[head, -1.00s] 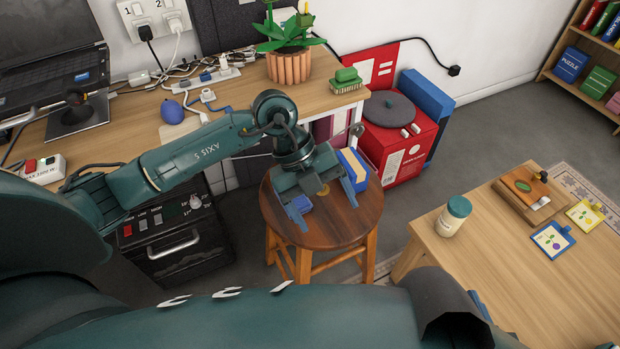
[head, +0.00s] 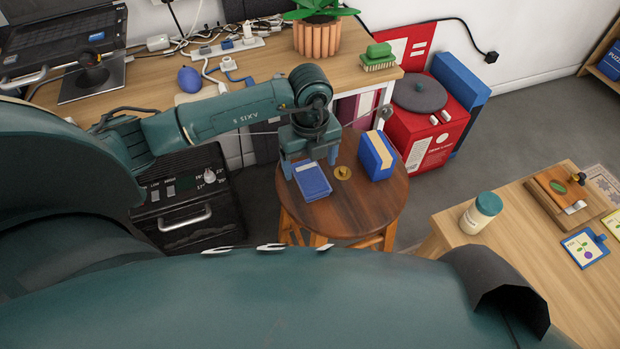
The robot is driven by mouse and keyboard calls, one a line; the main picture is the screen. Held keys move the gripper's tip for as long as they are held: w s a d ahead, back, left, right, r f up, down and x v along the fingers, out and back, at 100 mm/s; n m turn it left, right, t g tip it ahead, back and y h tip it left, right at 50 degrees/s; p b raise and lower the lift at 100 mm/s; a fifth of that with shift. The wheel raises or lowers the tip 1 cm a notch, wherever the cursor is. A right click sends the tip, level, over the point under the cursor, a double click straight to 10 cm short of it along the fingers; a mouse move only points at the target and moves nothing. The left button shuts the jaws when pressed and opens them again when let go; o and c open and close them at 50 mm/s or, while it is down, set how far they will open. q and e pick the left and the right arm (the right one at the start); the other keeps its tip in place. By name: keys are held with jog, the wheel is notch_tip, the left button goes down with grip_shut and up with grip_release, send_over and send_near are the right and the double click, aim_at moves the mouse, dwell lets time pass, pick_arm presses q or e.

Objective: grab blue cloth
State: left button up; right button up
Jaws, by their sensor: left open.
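The blue cloth (head: 313,184) looks like a flat, folded rectangle and lies on the round wooden stool (head: 352,212), on its left part. My left gripper (head: 310,165) points down at the far edge of the cloth. Its two blue fingers are spread apart, one toward the left corner and one toward the right corner. I cannot tell whether the fingers touch the cloth. The gripper body hides a little of the stool behind. My right gripper is not in view.
A small brass object (head: 343,173) sits just right of the cloth. A blue and tan block (head: 377,155) stands farther right on the stool. The desk (head: 175,97) is behind, a red box (head: 425,125) behind right, and a table (head: 520,225) at right. The stool's front is bare.

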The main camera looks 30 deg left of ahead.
pick_arm(q)
notch_tip(320, 180, down, 5)
jog(key=shift+w+a+r+b, duration=0.1)
jog(key=shift+r+b, duration=0.1)
jog(key=shift+b, duration=0.15)
jog(key=shift+c, duration=0.4)
jog(key=c, duration=1)
jog(key=shift+r, duration=0.1)
